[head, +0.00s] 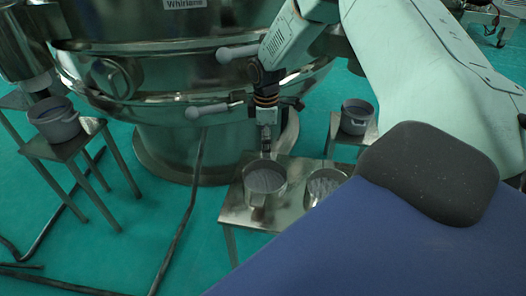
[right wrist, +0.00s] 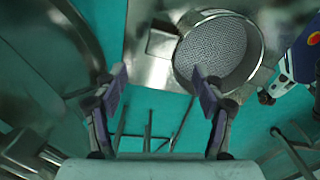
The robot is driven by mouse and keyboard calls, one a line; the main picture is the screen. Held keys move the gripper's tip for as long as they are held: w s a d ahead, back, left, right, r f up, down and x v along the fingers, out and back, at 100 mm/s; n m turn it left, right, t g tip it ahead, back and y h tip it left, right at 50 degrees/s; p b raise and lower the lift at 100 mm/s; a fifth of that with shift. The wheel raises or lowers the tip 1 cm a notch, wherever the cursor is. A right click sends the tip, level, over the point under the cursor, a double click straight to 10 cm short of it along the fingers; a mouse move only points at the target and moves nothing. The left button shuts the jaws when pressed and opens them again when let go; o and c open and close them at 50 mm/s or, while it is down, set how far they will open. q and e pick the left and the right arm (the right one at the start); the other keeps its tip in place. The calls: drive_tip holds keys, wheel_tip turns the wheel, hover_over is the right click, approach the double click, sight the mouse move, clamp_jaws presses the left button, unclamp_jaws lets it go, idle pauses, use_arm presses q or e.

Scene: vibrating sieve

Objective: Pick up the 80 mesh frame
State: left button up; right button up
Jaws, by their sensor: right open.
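A round metal frame with a grey mesh (head: 266,181) sits on a low metal stand (head: 234,211) in the head view. A small square tab juts from its near side. A second round frame (head: 325,186) sits to its right on the same stand. No mesh number is readable on either. My right gripper (head: 266,146) points down just above the left frame, apart from it. In the right wrist view my right gripper (right wrist: 159,72) is open and empty. There one mesh frame (right wrist: 218,48) lies ahead, right of centre, with its tab (right wrist: 162,43) ahead of the gap between the fingers. My left gripper is not in view.
The large round steel sieve machine (head: 165,80) stands behind the stand, with clamp handles (head: 207,110) jutting out near my right arm. Grey containers stand on a left stool (head: 55,119) and a right stool (head: 357,116). Dark cables (head: 178,225) lie on the green floor.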

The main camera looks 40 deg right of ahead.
drive_tip(key=f, duration=0.1)
drive_tip(key=f+b, duration=0.2)
drive_tip(key=shift+s+d+f, duration=0.15)
drive_tip(key=shift+s+f, duration=0.15)
drive_tip(key=shift+f, duration=0.1)
drive_tip(key=shift+w+f, duration=0.1)
drive_tip(key=shift+f, duration=0.3)
drive_tip(key=shift+r, duration=0.1)
drive_tip(key=shift+c, duration=0.8)
drive_tip(key=c, duration=1.2)
